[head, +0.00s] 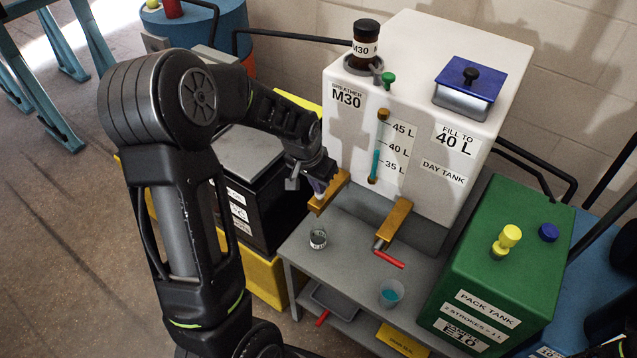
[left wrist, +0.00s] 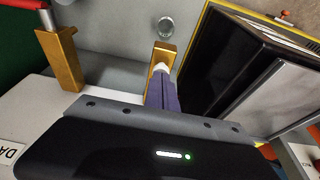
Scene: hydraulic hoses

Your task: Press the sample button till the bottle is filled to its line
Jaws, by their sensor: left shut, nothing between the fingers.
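The sample bottle (head: 318,239) is a small clear jar with a dark band, standing on the grey bench under the left brass fitting (head: 328,192). It shows as a small round shape in the left wrist view (left wrist: 165,27). Its fill level is too small to read. My left gripper (head: 319,188) is shut and empty, with its purple fingers (left wrist: 162,94) at the top of that brass fitting (left wrist: 159,55). A pale tip, apparently the sample button (left wrist: 160,69), lies at the fingertips. I cannot tell whether it is pressed. My right gripper is not in view.
The white day tank (head: 400,190) rises behind the bench (head: 345,262). A second brass outlet (head: 394,222) with a red lever (head: 388,259) is to the right, above a cup of teal liquid (head: 391,293). A green pack tank (head: 500,265) stands at right, a black case (head: 262,205) at left.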

